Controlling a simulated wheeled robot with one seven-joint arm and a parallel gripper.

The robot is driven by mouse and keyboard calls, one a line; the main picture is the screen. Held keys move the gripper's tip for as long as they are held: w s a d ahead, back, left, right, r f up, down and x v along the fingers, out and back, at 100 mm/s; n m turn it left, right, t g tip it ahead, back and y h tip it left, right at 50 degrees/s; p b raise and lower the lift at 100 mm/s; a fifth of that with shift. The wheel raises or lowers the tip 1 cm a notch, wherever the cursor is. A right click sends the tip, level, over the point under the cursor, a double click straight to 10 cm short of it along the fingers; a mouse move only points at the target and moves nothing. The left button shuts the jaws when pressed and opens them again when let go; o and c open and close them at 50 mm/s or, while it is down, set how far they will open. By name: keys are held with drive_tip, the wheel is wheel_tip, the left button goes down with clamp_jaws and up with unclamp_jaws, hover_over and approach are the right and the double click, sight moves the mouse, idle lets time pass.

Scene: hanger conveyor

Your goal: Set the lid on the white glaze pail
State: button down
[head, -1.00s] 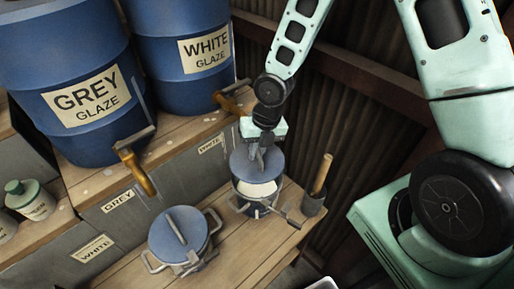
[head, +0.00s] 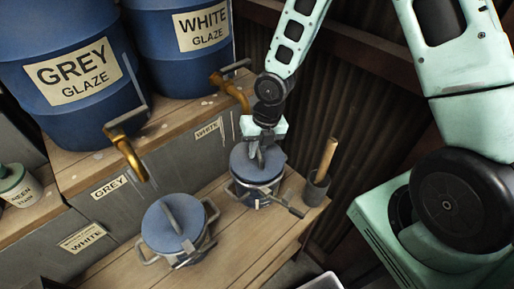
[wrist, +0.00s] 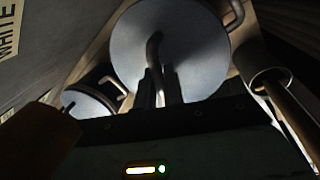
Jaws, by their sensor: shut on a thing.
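The white glaze pail (head: 250,197) stands on the wooden bench below the white-glaze tap. A round blue-grey lid (head: 241,162) covers its mouth and looks level and lined up with it. Whether the lid touches the rim all round cannot be told. My gripper (head: 261,152) is shut on the lid's bar handle from above. In the wrist view the lid (wrist: 190,55) fills the upper middle, with my gripper's fingers (wrist: 160,92) on its curved handle. The glaze inside the pail is hidden.
A second lidded pail (head: 170,225) stands to the left below the grey-glaze tap (head: 128,155). A dark pot (head: 316,188) with a wooden-handled tool stands close at right. The white-glaze tap (head: 233,90) and blue drums (head: 180,75) are behind. Bare bench lies in front.

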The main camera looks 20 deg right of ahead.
sight(268, 155)
drive_tip(key=shift+f+b, duration=0.6)
drive_tip(key=shift+f, duration=0.4)
idle(1.7)
drive_tip(key=c, duration=1.7)
unclamp_jaws()
drive_tip(key=shift+c, duration=0.2)
drive_tip(key=o, duration=0.6)
drive_tip(key=shift+c, duration=0.2)
drive_tip(key=d+r+p, duration=0.3)
drive_tip(key=r+p, duration=1.4)
drive_tip(key=shift+s+d, duration=0.15)
drive_tip(key=shift+s, duration=0.1)
